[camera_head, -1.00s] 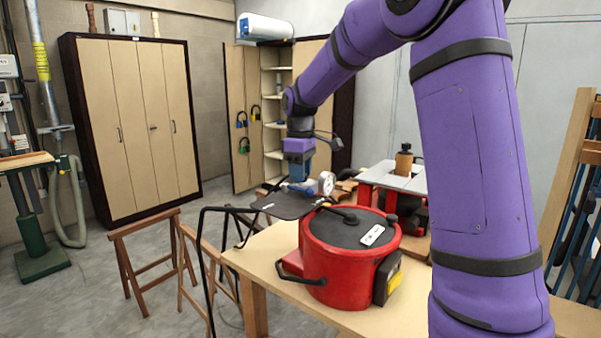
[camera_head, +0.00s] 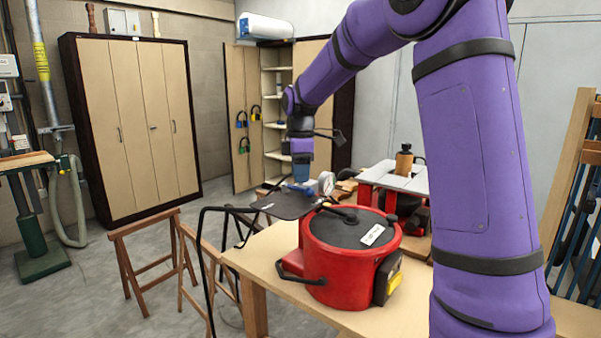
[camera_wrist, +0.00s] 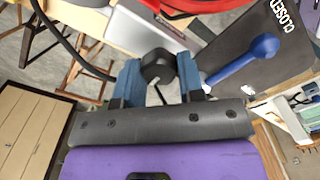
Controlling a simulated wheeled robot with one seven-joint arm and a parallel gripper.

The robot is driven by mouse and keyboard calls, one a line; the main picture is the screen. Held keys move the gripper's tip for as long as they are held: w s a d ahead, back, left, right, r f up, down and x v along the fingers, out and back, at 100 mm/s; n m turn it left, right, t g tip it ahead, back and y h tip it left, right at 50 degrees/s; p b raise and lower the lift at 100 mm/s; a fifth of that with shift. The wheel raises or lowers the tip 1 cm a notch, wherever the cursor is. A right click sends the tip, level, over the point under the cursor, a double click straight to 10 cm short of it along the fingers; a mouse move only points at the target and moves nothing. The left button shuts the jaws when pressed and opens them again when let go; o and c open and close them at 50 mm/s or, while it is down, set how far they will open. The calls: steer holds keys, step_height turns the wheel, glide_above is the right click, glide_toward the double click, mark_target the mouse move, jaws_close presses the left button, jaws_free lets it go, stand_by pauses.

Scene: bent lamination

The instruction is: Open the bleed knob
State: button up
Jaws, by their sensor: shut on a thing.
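In the wrist view, a black rounded knob (camera_wrist: 158,66) sits between the two blue fingers of my gripper (camera_wrist: 161,78), which is shut on it. I take it to be the bleed knob; its markings are not visible. A blue handle (camera_wrist: 245,60) lies just right of the fingers, over a dark plate (camera_wrist: 288,68) marked "CLOSED". In the head view, my gripper (camera_head: 301,178) points down over the dark plate (camera_head: 285,206) beside the red pot (camera_head: 345,265). The knob is hidden there. A pale round gauge (camera_head: 326,183) stands just right of my gripper.
The pot's black lid (camera_head: 345,228) is on. The pot stands on a wooden table (camera_head: 270,262). A black bent bar (camera_head: 206,270) runs down at the left. Wooden trestles (camera_head: 150,225) stand on the floor, and a grey-topped machine (camera_head: 385,180) is behind.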

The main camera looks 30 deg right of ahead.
steer(key=shift+r, duration=0.1)
steer(key=o, duration=0.9)
step_height(320, 180, up, 11)
steer(key=shift+f, duration=0.15)
steer(key=shift+s, duration=0.1)
stand_by(0.4)
